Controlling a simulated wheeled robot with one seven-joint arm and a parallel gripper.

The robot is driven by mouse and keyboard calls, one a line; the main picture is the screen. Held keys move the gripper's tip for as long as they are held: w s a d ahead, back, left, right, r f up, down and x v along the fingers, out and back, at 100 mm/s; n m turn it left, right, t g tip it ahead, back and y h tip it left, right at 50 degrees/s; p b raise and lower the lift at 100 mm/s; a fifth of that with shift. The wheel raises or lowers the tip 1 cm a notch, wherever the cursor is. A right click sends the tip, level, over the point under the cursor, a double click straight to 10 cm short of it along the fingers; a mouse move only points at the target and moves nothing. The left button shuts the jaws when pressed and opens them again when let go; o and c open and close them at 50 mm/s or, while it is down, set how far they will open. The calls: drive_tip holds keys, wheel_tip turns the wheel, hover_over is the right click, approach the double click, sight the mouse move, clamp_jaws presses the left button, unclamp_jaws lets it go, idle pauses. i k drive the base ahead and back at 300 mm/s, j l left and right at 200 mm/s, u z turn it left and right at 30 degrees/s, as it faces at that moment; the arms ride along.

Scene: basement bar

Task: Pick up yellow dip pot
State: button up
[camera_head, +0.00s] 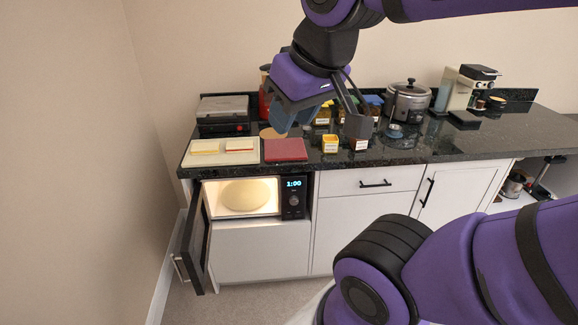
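The yellow dip pot (330,144) is a small square pot with a pale label. It stands on the dark countertop (400,153) near the front edge, right of a dark red board. My gripper (322,128) hangs above the counter with its fingers spread apart. The left finger is over the area behind the red board, and the right finger is up and to the right of the yellow pot. Nothing shows between the fingers except the counter and jars behind. A similar brown pot (361,145) with a label stands just right of the yellow one, partly hidden by the right finger.
Jars, a steel cooker (408,101) and a coffee machine (470,88) stand behind and right. Below, a lit microwave (244,196) has its door (194,240) hanging open.

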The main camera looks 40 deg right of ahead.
sight(330, 143)
drive_tip(key=i+l, duration=0.1)
drive_tip(key=l, duration=1.1)
drive_tip(key=i+l, duration=0.15)
drive_tip(key=l, duration=0.45)
drive_tip(key=z, duration=0.05)
